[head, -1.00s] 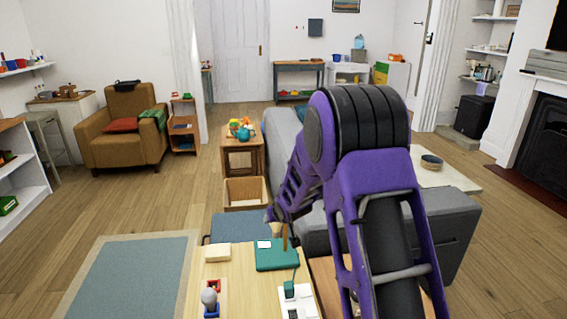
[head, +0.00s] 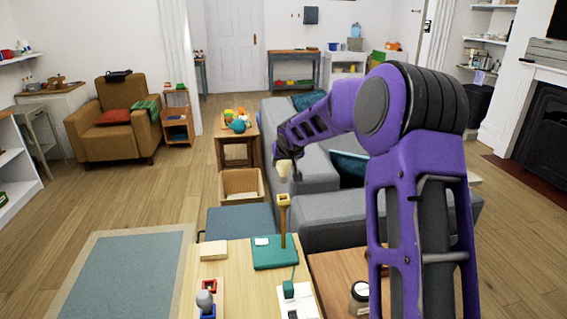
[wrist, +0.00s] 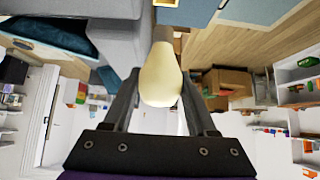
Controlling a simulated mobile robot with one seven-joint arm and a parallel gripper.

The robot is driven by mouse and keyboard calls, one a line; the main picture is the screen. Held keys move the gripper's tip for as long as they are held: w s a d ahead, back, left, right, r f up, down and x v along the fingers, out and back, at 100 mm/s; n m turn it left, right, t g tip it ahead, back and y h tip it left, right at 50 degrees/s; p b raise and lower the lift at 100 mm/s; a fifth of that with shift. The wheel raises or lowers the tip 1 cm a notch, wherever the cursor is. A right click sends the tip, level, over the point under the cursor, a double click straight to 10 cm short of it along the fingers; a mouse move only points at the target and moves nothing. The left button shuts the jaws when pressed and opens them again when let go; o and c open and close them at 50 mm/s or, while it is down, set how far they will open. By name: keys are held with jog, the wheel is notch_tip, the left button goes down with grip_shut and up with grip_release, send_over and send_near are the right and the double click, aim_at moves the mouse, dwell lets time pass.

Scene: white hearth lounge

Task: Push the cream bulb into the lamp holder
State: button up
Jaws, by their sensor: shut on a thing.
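The cream bulb (head: 284,169) hangs from my gripper (head: 282,158), shut on it. In the wrist view the same bulb (wrist: 160,77) sits between the two fingers of my gripper (wrist: 158,98), with its narrow, darker end pointing away. The lamp holder (head: 283,220) is a thin wooden post with a wider socket at its top, rising from a teal base (head: 272,255) on the light wood table. In the head view the bulb is above the socket with a visible gap between them. I cannot make out the holder for certain in the wrist view.
A cream block (head: 213,250) and a green plug-like piece (head: 289,289) are also there. A jar (head: 359,298) stands on the right. The grey sofa (head: 345,219) lies behind.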

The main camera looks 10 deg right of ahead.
aim_at(284, 181)
jog(key=shift+f+b, duration=2.35)
jog(key=shift+f, duration=0.25)
jog(key=shift+f+b, duration=1.1)
jog(key=shift+b, duration=0.05)
jog(key=o, duration=1.4)
jog(key=shift+o, duration=0.2)
jog(key=shift+p+v, duration=0.9)
jog(key=shift+v, duration=2.6)
